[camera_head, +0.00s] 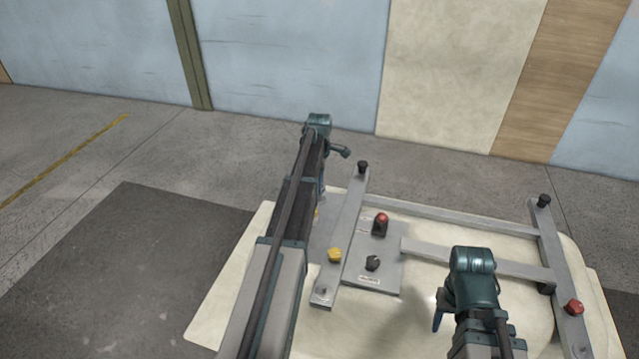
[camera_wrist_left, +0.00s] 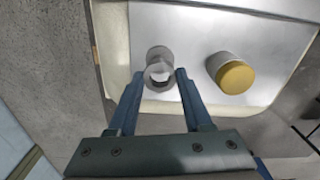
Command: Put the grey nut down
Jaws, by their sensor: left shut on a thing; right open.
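In the left wrist view, the grey nut (camera_wrist_left: 159,56) is a short grey cylinder between the fingertips of my left gripper (camera_wrist_left: 160,76), which is shut on it. A pale grey surface lies behind the nut; I cannot tell whether the nut touches it. In the head view, my left arm hides the nut and most of the left gripper; only a sliver of blue finger (camera_head: 321,188) shows beside the arm. My right gripper (camera_head: 438,318) is open over the white shell at the lower right, its fingers partly hidden by its own wrist.
A yellow-topped cylinder (camera_wrist_left: 235,75) stands right of the nut. In the head view, a grey bar frame (camera_head: 450,216) lies on the white shell (camera_head: 225,300). It carries black knobs (camera_head: 362,167), a yellow nut (camera_head: 334,255), a red nut (camera_head: 573,307) and a plate (camera_head: 385,283) with red and black knobs.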

